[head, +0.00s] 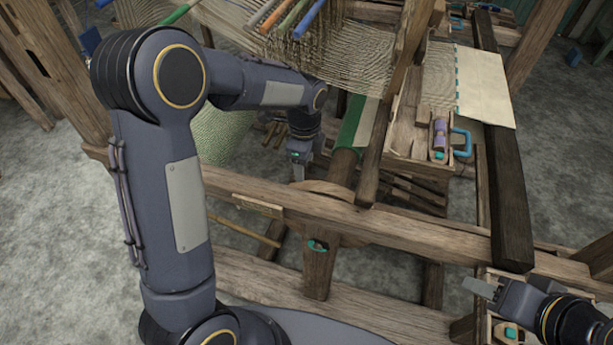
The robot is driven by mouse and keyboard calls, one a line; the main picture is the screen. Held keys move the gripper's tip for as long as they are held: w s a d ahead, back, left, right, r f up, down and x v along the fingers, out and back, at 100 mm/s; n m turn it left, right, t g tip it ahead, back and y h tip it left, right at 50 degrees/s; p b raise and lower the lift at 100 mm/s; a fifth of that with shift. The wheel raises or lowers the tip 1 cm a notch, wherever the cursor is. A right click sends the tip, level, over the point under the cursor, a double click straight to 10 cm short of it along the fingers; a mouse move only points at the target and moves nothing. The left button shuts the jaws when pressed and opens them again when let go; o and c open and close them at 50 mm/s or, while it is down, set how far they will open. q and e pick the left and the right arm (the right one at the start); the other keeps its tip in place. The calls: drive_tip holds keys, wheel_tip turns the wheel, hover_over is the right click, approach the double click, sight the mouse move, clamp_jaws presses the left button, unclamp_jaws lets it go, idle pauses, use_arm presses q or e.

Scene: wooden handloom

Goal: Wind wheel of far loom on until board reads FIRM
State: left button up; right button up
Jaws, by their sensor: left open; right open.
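A curved wooden rim (328,190), which looks like the wheel, shows just behind the front beam of the loom; most of it is hidden by the beam. My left gripper (298,173) points down just left of this rim, fingers open; I cannot tell whether it touches the wood. A small pale plate (258,206) sits on the beam, too small to read, and I cannot tell if it is the board. A teal-marked fitting (318,245) is on the post below. My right gripper (482,289) is open and empty at the lower right.
The front beam (400,232) crosses below my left gripper. A green roller (350,135) and warp threads (440,80) lie behind it. A wooden box (415,140) holds a purple spool (440,135). A dark beam (508,200) stands at right.

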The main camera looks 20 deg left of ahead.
sight(305, 185)
use_arm(q)
drive_tip(key=f+b, duration=0.1)
drive_tip(key=f, duration=0.1)
drive_tip(key=f+b, duration=0.4)
drive_tip(key=shift+w, duration=0.35)
drive_tip(key=shift+f, duration=3.8)
clamp_jaws()
